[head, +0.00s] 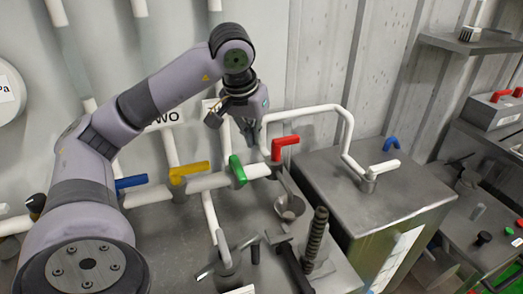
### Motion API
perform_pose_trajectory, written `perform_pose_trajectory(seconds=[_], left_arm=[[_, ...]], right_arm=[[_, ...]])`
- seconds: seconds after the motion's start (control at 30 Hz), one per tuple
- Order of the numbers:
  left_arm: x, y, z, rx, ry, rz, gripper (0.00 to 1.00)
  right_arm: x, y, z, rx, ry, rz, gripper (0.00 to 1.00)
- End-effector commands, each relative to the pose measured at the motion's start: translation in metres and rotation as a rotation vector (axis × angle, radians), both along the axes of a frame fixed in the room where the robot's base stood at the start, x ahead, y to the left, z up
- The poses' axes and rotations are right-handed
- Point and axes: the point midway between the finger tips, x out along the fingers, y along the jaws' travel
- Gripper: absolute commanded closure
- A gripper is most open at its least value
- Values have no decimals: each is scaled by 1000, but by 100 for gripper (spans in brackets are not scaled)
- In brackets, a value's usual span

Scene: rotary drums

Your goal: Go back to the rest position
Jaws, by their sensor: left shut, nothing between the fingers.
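My left arm comes in from the left and arches over the pipe. Its gripper (248,138) hangs in the air, pointing down, above and between the green valve handle (237,170) and the red valve handle (284,147). The fingers are small and partly in shadow; they look closed and hold nothing. I cannot tell for sure whether they touch the pipe behind them. My right gripper does not show.
A white pipe (208,182) carries yellow (188,172) and blue (131,182) handles too. A grey metal box (375,200) stands right of it. Tools and a threaded rod (318,235) stand on the bench in front. A shelf (470,43) juts from the wall.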

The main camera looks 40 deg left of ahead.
Motion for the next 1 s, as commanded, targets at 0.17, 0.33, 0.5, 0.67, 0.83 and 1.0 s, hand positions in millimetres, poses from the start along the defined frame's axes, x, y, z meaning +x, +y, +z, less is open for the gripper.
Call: perform_pose_trajectory(seconds=[0.17, 0.33, 0.5, 0.67, 0.83, 1.0], left_arm=[[-4, 2, 12, -2, 1, -2, 100], [-4, 2, 13, -1, 2, -1, 100], [-4, 2, 13, -1, 1, -1, 100], [-4, 2, 13, -1, 1, -1, 100], [-4, 2, 17, -1, 1, -1, 100], [-4, 2, 46, -1, 1, -1, 100]], right_arm=[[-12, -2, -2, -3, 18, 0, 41], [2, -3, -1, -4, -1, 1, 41], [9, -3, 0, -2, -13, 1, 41], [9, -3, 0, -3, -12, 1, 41], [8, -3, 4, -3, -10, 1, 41], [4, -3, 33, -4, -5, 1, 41]])
